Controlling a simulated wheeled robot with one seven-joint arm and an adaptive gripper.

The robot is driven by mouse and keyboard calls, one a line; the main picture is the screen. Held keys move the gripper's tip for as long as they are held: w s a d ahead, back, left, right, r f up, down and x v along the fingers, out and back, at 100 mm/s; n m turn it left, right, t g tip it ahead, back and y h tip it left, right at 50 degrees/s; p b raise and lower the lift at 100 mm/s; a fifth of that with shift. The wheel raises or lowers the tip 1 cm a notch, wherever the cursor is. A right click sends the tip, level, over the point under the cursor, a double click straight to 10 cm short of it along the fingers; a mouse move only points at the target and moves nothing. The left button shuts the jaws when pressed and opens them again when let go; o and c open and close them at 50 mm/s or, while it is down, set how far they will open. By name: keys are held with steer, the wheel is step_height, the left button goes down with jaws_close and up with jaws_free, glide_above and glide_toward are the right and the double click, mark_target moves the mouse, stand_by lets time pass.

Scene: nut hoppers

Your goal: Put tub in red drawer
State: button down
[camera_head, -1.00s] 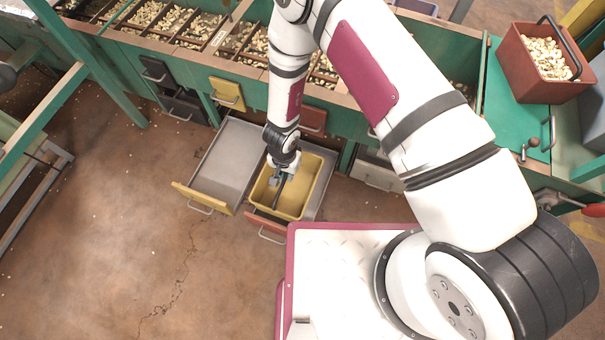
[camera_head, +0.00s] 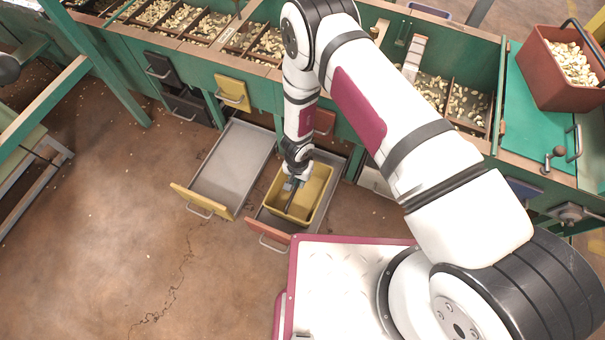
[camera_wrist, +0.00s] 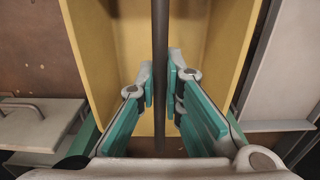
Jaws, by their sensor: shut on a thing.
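The yellow tub (camera_head: 318,192) sits upright over or in the open red-fronted drawer (camera_head: 268,232). Grey drawer floor shows at its front left and behind it on the right. I cannot tell whether the tub rests on the drawer floor. My gripper (camera_head: 291,184) is above the tub's middle, shut on its dark bar handle. In the wrist view the handle (camera_wrist: 160,50) runs between my fingers (camera_wrist: 161,85), with the tub's yellow walls (camera_wrist: 228,50) on both sides.
A second open drawer (camera_head: 230,160) with a yellow front is just left of the red one. The green hopper bench (camera_head: 262,92) with bins of nuts stands behind. A red tub of nuts (camera_head: 560,85) stands on the bench at right. Bare floor lies at front left.

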steer(key=shift+w+d+b, duration=0.25)
steer(key=shift+w+b, duration=0.05)
steer(key=shift+w, duration=0.6)
steer(key=shift+w+d+b, duration=0.2)
steer(key=shift+w+b, duration=0.1)
steer(key=shift+w, duration=0.55)
steer(key=shift+f+b, duration=0.35)
steer(key=shift+f, duration=0.25)
steer(key=c, duration=1.7)
jaws_free()
steer(key=shift+s, duration=0.1)
step_height(320, 180, up, 12)
steer(key=p, duration=0.4)
